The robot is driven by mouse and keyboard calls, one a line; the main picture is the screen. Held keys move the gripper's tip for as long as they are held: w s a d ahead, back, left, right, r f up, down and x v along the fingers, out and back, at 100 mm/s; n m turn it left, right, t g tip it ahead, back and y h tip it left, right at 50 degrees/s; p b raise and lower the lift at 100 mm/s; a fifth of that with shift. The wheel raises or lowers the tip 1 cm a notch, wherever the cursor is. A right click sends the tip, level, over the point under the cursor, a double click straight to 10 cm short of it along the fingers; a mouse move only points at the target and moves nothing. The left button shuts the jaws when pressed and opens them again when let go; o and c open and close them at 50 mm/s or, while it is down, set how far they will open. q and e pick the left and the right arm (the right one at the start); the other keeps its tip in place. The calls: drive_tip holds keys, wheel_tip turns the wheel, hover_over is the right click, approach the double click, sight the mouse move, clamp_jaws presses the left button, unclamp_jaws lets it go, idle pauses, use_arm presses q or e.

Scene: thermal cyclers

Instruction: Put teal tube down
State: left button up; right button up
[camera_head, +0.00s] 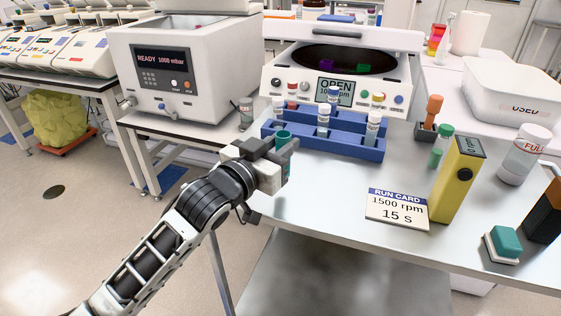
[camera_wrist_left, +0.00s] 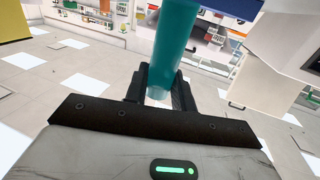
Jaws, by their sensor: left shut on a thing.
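My left gripper (camera_head: 279,158) is shut on the teal tube (camera_head: 283,137) and holds it upright at the front left of the blue rack. In the left wrist view the teal tube (camera_wrist_left: 172,45) stands between the fingers of my left gripper (camera_wrist_left: 160,85). The blue rack (camera_head: 345,146) sits on the metal table and holds several white-capped tubes. I cannot tell whether the tube touches the rack. My right gripper is not in view.
An open centrifuge (camera_head: 312,97) stands behind the rack. A run card (camera_head: 397,206), a yellow device (camera_head: 457,185) and a green-capped tube (camera_head: 440,146) stand to the right. The metal table (camera_head: 320,215) is bare in front of the rack. A vacuum unit (camera_head: 190,65) stands at the left.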

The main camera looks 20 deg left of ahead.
use_arm(q)
drive_tip(key=f, duration=0.3)
drive_tip(key=shift+w+f, duration=0.15)
drive_tip(key=shift+w, duration=0.15)
drive_tip(key=shift+f, duration=0.25)
drive_tip(key=shift+f, duration=0.1)
drive_tip(key=o, duration=1)
